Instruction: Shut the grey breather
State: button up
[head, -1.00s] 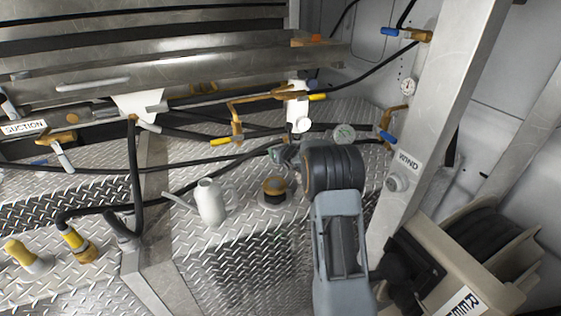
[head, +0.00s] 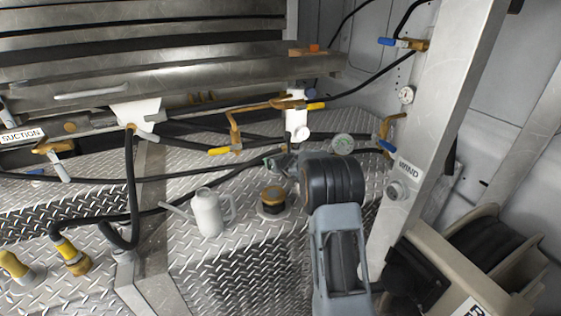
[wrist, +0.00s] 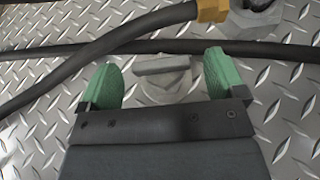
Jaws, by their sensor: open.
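A grey fitting with a flat bar-like handle on a round base, which looks like the grey breather (wrist: 165,72), stands on the diamond-plate deck in the wrist view. My gripper (wrist: 162,78) is open, with one green fingertip to the left of the handle and one to the right. A gap shows on each side, and I cannot tell the height difference. In the head view my gripper (head: 281,160) is mostly hidden by my own wrist, and I cannot make out the breather there.
Black hoses (wrist: 90,48) run beside the breather, with a brass fitting (wrist: 212,10) above right. In the head view a white oil can (head: 208,213) and a brass-capped filler (head: 272,201) stand left of my arm. A metal post (head: 425,130) rises on the right.

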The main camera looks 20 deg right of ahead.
jog(key=b+v, duration=0.1)
jog(key=v, duration=1.2)
jog(key=shift+s+r, duration=0.2)
jog(key=shift+s, duration=0.1)
jog(key=s+a+r+n+g+y+p, duration=0.25)
jog(key=s+a+n, duration=0.25)
jog(key=a+n, duration=0.4)
jog(key=s+a+r+n+g+y+p, duration=0.2)
jog(key=s+a+r+n+y, duration=0.3)
jog(key=a+n, duration=0.4)
jog(key=s+d+f+n+g+h+p, duration=0.1)
jog(key=s+n+g+h, duration=0.4)
jog(key=s+n, duration=1.2)
jog(key=shift+s+d+f+n+h+p, duration=0.2)
jog(key=shift+s+d+n+h+p, duration=0.15)
jog(key=shift+d+n+h+p, duration=0.6)
jog(key=shift+a+m+g, duration=0.25)
jog(key=shift+r+p, duration=0.1)
jog(key=shift+p, duration=0.25)
